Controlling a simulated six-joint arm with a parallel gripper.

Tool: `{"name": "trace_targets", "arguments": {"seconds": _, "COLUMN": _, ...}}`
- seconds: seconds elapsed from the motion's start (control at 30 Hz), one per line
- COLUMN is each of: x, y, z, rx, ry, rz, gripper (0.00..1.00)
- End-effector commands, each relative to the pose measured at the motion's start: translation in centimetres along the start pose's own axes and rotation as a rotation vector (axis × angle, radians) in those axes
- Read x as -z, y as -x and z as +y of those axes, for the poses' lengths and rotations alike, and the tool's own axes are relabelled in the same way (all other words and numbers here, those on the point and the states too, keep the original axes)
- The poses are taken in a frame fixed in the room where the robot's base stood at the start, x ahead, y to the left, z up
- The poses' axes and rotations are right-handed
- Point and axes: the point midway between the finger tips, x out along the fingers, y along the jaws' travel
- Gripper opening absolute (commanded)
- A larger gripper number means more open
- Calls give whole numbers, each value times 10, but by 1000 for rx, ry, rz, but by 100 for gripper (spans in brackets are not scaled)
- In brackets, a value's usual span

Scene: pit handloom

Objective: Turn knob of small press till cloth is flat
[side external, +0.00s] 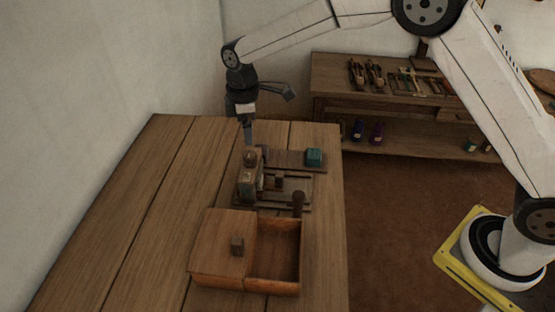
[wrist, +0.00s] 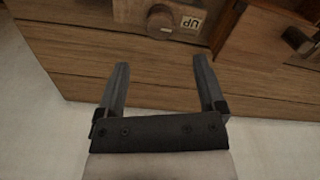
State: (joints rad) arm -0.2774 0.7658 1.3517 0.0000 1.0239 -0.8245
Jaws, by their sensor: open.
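The small press (side external: 247,186) is a wooden block on the table, with a round knob (side external: 249,158) at its top. In the wrist view the knob (wrist: 160,22) sticks out of a wooden face beside a label reading "UP" upside down. My gripper (side external: 248,138) points down just above the knob in the side view. In the wrist view my gripper (wrist: 161,66) has its fingers apart and empty, with the knob beyond the tips, roughly in line with the gap. I cannot make out the cloth in either view.
A wooden box (side external: 222,240) with a half-open top stands in front of the press. A dark post (side external: 298,203) rises at its right. A teal block (side external: 314,157) sits on a board behind. The table's left side (side external: 130,220) is clear.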

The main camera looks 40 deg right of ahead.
Motion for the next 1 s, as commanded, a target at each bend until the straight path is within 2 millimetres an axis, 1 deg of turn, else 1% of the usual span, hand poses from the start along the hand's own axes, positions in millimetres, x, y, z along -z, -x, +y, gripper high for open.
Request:
{"name": "trace_targets", "arguments": {"seconds": 0.17, "x": 0, "y": -11, "z": 0, "rx": 2, "ry": -1, "rz": -2, "gripper": 89}}
{"name": "trace_targets", "arguments": {"seconds": 0.27, "x": -1, "y": -21, "z": 0, "rx": 2, "ry": -2, "rz": -2, "gripper": 89}}
{"name": "trace_targets", "arguments": {"seconds": 0.5, "x": -1, "y": -50, "z": -1, "rx": 2, "ry": -2, "rz": -2, "gripper": 89}}
{"name": "trace_targets", "arguments": {"seconds": 0.7, "x": -1, "y": -70, "z": 0, "rx": 2, "ry": -2, "rz": -2, "gripper": 89}}
{"name": "trace_targets", "arguments": {"seconds": 0.83, "x": 0, "y": -76, "z": 0, "rx": 0, "ry": -2, "rz": 0, "gripper": 89}}
{"name": "trace_targets", "arguments": {"seconds": 1.0, "x": 0, "y": -77, "z": 0, "rx": -1, "ry": -2, "rz": 1, "gripper": 89}}
